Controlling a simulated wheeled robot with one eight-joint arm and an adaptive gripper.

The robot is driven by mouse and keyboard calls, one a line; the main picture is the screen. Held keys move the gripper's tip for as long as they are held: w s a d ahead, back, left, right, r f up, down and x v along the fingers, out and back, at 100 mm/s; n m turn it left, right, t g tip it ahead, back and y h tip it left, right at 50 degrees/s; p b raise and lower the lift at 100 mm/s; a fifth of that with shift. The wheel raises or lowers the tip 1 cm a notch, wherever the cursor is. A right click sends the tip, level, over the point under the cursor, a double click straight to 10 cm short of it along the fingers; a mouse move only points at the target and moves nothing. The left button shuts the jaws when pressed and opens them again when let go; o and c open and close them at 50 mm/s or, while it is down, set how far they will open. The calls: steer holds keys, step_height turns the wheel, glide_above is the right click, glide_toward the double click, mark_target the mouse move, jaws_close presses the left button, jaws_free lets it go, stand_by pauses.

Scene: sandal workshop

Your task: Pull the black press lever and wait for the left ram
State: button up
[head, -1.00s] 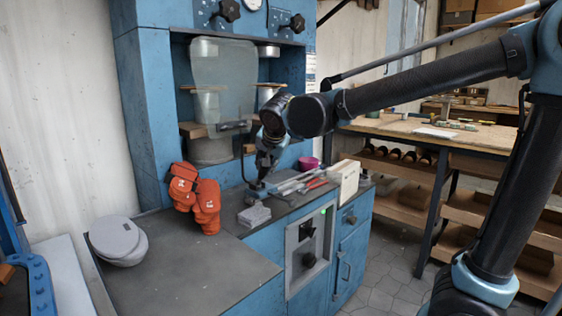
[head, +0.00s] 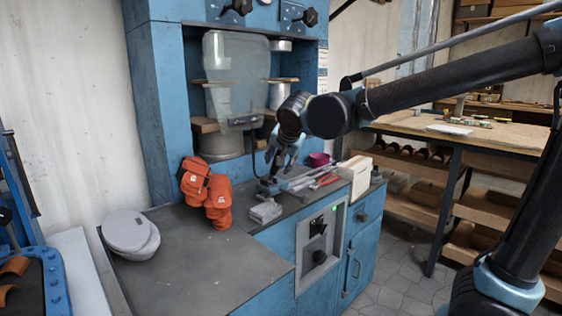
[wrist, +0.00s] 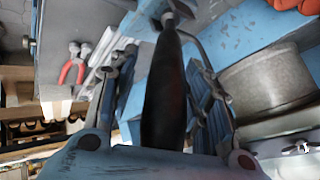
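The black press lever (wrist: 165,95) runs up the middle of the wrist view, between the two fingers of my gripper (wrist: 165,85). Gaps show on both sides of it, so the fingers look open around it. In the head view my gripper (head: 276,163) points down over the front ledge of the blue press (head: 160,100), and it largely hides the lever. The left ram (head: 222,144), a grey metal cylinder, stands behind the clear shield (head: 236,75). A metal cylinder also fills the right of the wrist view (wrist: 262,85).
Orange gloves (head: 206,195) and a grey block (head: 265,212) lie left of my gripper. Tools (head: 315,181), a pink bowl (head: 318,159) and a cream box (head: 356,175) sit to its right. The front left worktop (head: 200,262) is mostly clear beside grey discs (head: 130,235).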

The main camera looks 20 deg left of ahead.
steer(key=shift+r, duration=0.1)
steer(key=v, duration=1.1)
steer(key=shift+s+d+r, duration=0.2)
steer(key=shift+d, duration=0.15)
